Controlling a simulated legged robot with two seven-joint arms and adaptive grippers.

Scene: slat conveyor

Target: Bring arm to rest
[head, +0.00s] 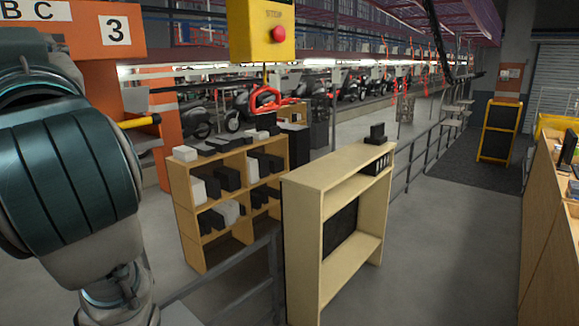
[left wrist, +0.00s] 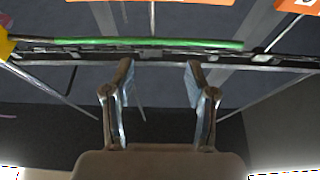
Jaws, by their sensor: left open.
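My left arm comes in at the left of the head view and hangs downward; its gripper is below the picture there. In the left wrist view my left gripper (left wrist: 158,78) shows with its two fingers apart and nothing between them. Beyond the fingertips, a dark rail (left wrist: 190,52) with a green strip (left wrist: 150,43) crosses the picture. I cannot tell whether the fingers are clear of the rail by much. My right arm and gripper are in neither view.
A pale wooden shelf (head: 305,195) and a brown shelf with dark and white boxes (head: 186,210) stand ahead. A yellow box with a red button (head: 262,30) hangs above. A metal railing (head: 240,290) runs past the shelves. A wooden counter (head: 550,240) is at right; the grey floor (head: 450,230) between is clear.

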